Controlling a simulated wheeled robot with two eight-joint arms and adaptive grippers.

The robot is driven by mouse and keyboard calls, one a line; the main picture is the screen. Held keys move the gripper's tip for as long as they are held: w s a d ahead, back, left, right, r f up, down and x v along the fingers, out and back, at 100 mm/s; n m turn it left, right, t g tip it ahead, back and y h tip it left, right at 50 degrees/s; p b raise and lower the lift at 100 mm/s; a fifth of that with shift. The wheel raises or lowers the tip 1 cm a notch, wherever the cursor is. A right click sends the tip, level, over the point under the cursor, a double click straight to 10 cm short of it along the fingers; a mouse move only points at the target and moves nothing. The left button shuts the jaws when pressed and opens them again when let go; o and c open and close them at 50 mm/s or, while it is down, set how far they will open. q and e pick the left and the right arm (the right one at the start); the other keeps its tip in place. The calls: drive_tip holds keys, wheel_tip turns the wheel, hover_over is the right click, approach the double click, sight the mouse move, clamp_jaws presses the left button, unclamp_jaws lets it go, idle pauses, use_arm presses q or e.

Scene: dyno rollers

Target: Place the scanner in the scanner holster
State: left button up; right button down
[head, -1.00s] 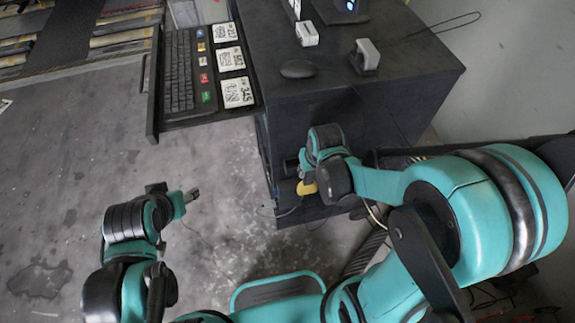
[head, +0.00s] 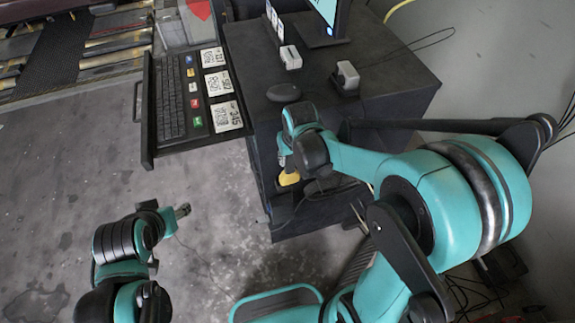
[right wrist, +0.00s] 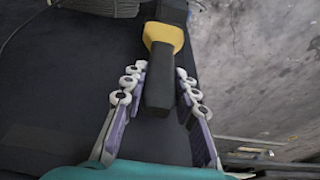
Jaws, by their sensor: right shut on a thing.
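The scanner, yellow and black, shows in the right wrist view (right wrist: 162,45), its dark handle between the fingers of my right gripper (right wrist: 161,90), which is shut on it. In the head view the scanner's yellow part (head: 289,179) shows below my right gripper (head: 284,163), in front of the dark desk's side, below its top. My arm hides part of it. My left gripper (head: 183,210) is over the floor at left, apart from the desk; its finger opening is too small to tell. I cannot make out the scanner holster for certain.
The dark desk (head: 400,92) carries a mouse (head: 284,92), two small pale-fronted devices (head: 290,57) and a monitor (head: 327,15). A keyboard tray (head: 147,140) with a keyboard and printed code cards juts out at left.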

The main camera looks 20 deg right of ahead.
drive_tip(key=x, duration=0.2)
drive_tip(key=b+x, duration=0.1)
drive_tip(key=x, duration=0.2)
drive_tip(key=b+x, duration=0.1)
drive_tip(key=x, duration=0.1)
drive_tip(key=shift+w+f, duration=0.15)
drive_tip(key=shift+w, duration=0.3)
drive_tip(key=shift+f+b, duration=0.2)
drive_tip(key=shift+b, duration=0.1)
drive_tip(key=c, duration=1.2)
unclamp_jaws()
drive_tip(key=shift+r, duration=0.1)
